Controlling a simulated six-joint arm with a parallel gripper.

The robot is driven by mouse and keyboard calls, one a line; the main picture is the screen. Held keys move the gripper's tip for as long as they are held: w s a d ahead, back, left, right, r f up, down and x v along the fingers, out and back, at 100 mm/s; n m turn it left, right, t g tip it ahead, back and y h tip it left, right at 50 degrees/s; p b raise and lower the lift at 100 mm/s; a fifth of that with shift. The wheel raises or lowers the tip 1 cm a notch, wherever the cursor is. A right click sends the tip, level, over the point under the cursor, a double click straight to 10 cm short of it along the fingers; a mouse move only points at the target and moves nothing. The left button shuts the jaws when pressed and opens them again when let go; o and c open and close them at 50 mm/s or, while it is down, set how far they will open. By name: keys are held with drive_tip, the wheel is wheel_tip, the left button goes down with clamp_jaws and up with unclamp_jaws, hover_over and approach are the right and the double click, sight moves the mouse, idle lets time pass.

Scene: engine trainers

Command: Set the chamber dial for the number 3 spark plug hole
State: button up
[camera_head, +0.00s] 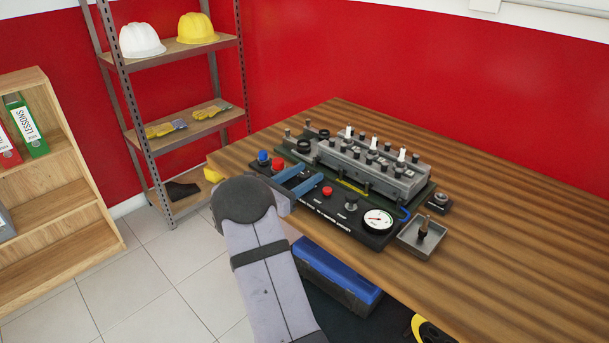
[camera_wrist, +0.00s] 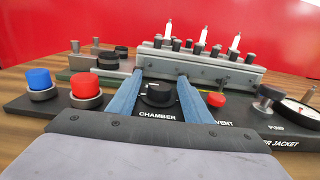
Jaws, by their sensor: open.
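The chamber dial (camera_wrist: 158,95) is a round black knob above the printed word CHAMBER in the wrist view. Small pale marks show on and near it, but I cannot read its setting. My gripper (camera_wrist: 160,78) is open, its two blue fingers standing to the left and right of the dial, with a gap visible on both sides. In the head view my gripper (camera_head: 312,174) reaches over the black control panel (camera_head: 340,222), and the dial cannot be made out there. The grey engine head (camera_head: 370,165) stands behind the panel with several white spark plugs upright; hole numbers are not readable.
Blue (camera_wrist: 39,79) and red (camera_wrist: 86,83) knobs stand left of the dial. A small red VENT button (camera_wrist: 216,100), the pump knob (camera_wrist: 268,96) and a gauge (camera_head: 377,220) lie to the right. A grey tray (camera_head: 408,236) holds an upright dark part. The table's right side is clear.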

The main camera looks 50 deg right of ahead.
drive_tip(key=c, duration=1.1)
drive_tip(key=shift+o, duration=0.2)
drive_tip(key=shift+m+g, duration=0.3)
drive_tip(key=shift+g, duration=0.2)
drive_tip(key=shift+f+m+g+b, duration=0.1)
drive_tip(key=shift+m+g+b, duration=0.35)
drive_tip(key=shift+m+g, duration=0.8)
drive_tip(key=shift+m+g+y+b, duration=0.35)
drive_tip(key=shift+m+g+y, duration=0.45)
drive_tip(key=shift+g, duration=0.95)
drive_tip(key=shift+m+g+y, duration=0.5)
drive_tip(key=shift+m+g, duration=0.25)
drive_tip(key=shift+g, duration=0.35)
drive_tip(key=o, duration=1.1)
drive_tip(key=shift+c, duration=0.2)
